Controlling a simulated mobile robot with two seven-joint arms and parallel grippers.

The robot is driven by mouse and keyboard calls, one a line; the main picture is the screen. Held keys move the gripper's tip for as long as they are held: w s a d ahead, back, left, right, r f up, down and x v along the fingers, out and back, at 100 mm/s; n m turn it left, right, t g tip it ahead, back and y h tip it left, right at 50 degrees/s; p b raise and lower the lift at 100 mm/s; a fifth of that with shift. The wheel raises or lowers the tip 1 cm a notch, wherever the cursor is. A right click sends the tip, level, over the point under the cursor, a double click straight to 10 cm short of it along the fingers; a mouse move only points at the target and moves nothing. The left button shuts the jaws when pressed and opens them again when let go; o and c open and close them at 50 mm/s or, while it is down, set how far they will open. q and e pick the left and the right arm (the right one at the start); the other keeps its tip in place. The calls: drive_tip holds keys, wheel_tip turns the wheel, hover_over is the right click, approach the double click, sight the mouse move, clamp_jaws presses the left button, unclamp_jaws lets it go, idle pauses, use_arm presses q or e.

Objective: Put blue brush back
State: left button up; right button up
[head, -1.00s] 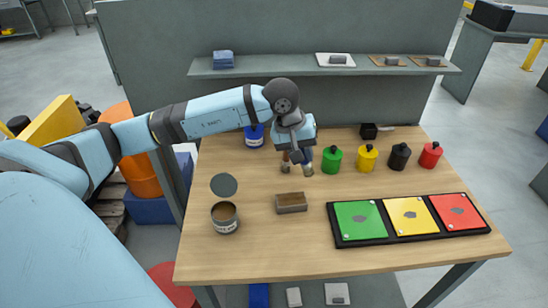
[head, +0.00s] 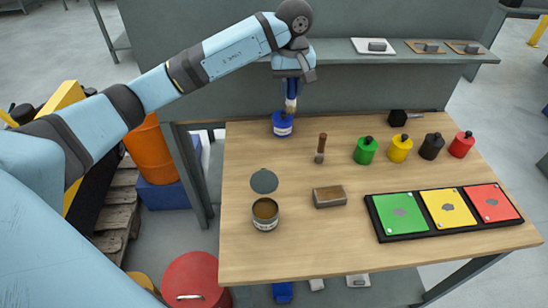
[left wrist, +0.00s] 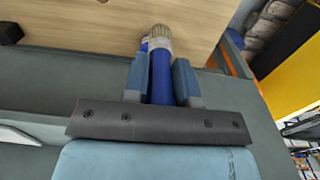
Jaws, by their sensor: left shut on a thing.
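The blue brush (head: 290,97) hangs upright under my left gripper (head: 292,80), bristle end down. In the head view its lower end lines up with the top of the blue can (head: 283,127) at the back left of the table; I cannot tell if it touches or enters it. In the left wrist view my left gripper (left wrist: 162,80) is shut on the blue handle (left wrist: 161,88), with the pale metal ferrule (left wrist: 158,38) beyond the fingers. A brown-handled brush (head: 321,143) stands on the table to the right. My right gripper is not in view.
An open tin (head: 265,214), its grey lid (head: 264,181) and a brown block (head: 329,197) are on the table (head: 300,250). Green, yellow, black and red bottles stand at right, behind a tray of coloured panels (head: 380,236). A shelf (head: 360,55) runs along the back.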

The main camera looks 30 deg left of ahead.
sight(290, 113)
use_arm(q)
drive_tip(key=shift+a+f, duration=0.1)
drive_tip(key=shift+f, duration=0.1)
wheel_tip(290, 113, down, 19)
drive_tip(key=shift+f+p, duration=0.1)
drive_tip(key=shift+p, duration=0.5)
drive_tip(key=shift+f+b, duration=0.3)
drive_tip(key=shift+f, duration=0.05)
drive_tip(key=o, duration=0.9)
drive_tip(key=shift+r, duration=0.1)
drive_tip(key=shift+r, duration=0.1)
wheel_tip(290, 113, up, 12)
drive_tip(key=shift+r, duration=0.1)
